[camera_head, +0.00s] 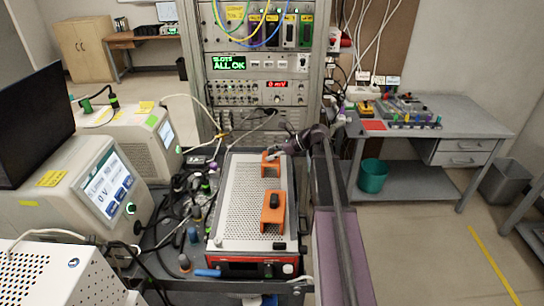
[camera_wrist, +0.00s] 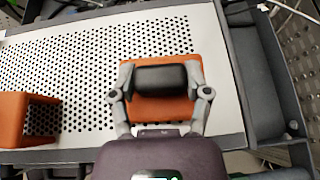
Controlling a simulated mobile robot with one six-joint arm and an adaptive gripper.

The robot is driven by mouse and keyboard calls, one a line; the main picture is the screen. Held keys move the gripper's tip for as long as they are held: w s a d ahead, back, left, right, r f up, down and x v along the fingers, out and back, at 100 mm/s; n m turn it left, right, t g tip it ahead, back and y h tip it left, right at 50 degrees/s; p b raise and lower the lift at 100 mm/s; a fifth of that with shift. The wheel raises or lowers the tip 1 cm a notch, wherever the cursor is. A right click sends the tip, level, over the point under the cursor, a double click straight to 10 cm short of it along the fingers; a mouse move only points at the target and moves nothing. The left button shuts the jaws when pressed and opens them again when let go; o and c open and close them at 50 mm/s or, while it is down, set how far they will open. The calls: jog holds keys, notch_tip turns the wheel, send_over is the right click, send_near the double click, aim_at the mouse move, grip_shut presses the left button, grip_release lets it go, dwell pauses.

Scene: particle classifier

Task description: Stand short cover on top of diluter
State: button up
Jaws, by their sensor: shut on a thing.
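An orange cover with a black handle (camera_wrist: 160,108) sits at or just above the far part of a perforated white top; contact is unclear. It also shows in the head view (camera_head: 267,169). My gripper (camera_wrist: 160,79) reaches it from the right, with its fingers shut on both ends of the black handle. In the head view my gripper (camera_head: 285,150) partly hides this cover. A second orange cover (camera_head: 272,219) with a black knob stands nearer on the same top; part of it shows in the wrist view (camera_wrist: 27,115). No label shows which device is the diluter.
The perforated top (camera_head: 237,195) belongs to a red-fronted box on a cart. Cables and small bottles crowd its left side. A white instrument with a screen (camera_head: 108,187) stands further left. A rack (camera_head: 262,65) stands behind. The left strip of the top is clear.

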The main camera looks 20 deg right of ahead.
jog(key=shift+f, duration=0.1)
jog(key=o, duration=1.2)
jog(key=shift+s+d+r, duration=0.1)
jog(key=shift+d+r, duration=0.05)
jog(key=shift+r, duration=0.15)
jog(key=shift+p+v, duration=2.9)
jog(key=shift+v, duration=2.9)
jog(key=shift+d+f, duration=0.1)
jog(key=shift+f, duration=0.05)
